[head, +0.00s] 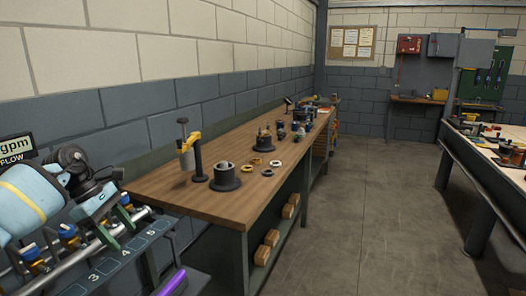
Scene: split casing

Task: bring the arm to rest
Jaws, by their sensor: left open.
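My left arm comes in at the left edge of the head view. My left gripper (117,226) is at the lower left, its fingers pointing down and to the right over a rack of pipes and fittings. It is open, and I see nothing held between the fingers. I cannot tell whether it touches the rack. My right gripper is not in view.
The numbered rack (108,266) with metal pipes stands close at the lower left, with a purple bar (172,283) beside it. A long wooden workbench (200,204) with several parts runs along the wall. Another table (468,150) stands right. The floor (345,220) between is clear.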

